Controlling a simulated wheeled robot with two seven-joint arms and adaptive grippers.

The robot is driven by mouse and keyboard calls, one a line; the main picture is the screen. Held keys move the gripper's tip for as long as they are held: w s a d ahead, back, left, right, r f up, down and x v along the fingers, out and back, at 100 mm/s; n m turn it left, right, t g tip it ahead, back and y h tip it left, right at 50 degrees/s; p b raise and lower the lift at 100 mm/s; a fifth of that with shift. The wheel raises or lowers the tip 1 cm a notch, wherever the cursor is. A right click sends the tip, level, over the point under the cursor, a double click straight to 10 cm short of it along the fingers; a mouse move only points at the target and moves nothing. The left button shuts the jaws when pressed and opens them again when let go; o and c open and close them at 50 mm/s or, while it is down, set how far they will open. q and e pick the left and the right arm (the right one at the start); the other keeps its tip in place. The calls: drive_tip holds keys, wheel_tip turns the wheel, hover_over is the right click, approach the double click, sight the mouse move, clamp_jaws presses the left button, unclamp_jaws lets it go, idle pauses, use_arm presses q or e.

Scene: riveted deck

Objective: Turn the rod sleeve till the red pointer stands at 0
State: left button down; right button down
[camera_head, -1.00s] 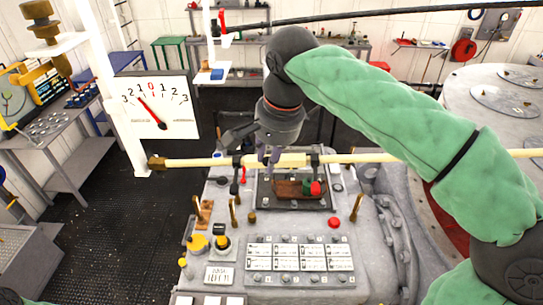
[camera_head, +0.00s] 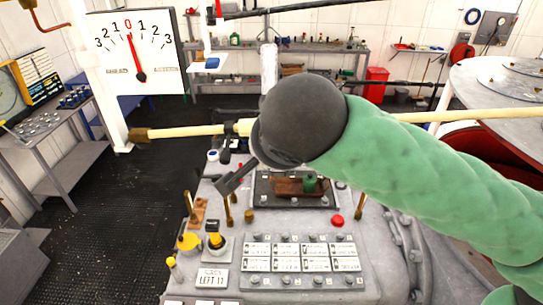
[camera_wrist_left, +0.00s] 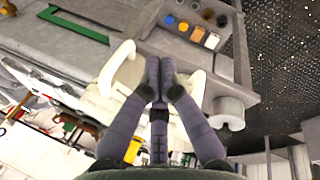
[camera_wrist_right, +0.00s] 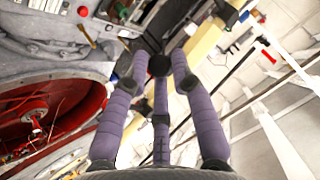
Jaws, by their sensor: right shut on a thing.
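The white dial (camera_head: 176,60) hangs at upper left in the head view. Its red pointer (camera_head: 135,55) stands at the 0 mark, as near as I can tell. The pale rod (camera_head: 185,132) runs across the view, and the rod sleeve (camera_head: 243,126) shows just left of my right wrist.
A grey console (camera_head: 335,262) with levers, labels and a red button (camera_head: 337,221) lies below the rod. A workbench (camera_head: 75,140) stands at left and a large round tank (camera_head: 500,85) at right. White curved parts (camera_wrist_left: 120,70) flank my left fingers. Dark floor is clear at left.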

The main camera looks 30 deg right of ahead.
drive_tip(key=shift+s+a+f+t+b, duration=0.1)
drive_tip(key=shift+a+f+t+b, duration=0.1)
drive_tip(key=shift+f+t+b, duration=0.55)
drive_tip(key=shift+f+g+b, duration=0.1)
drive_tip(key=shift+g+b, duration=0.15)
drive_tip(key=shift+b, duration=0.05)
drive_tip(key=c, duration=1.2)
unclamp_jaws()
drive_tip(key=shift+c, duration=0.2)
drive_tip(key=shift+o, duration=0.6)
drive_tip(key=shift+a, duration=0.2)
drive_tip(key=v, duration=1.2)
drive_tip(key=shift+a, duration=0.15)
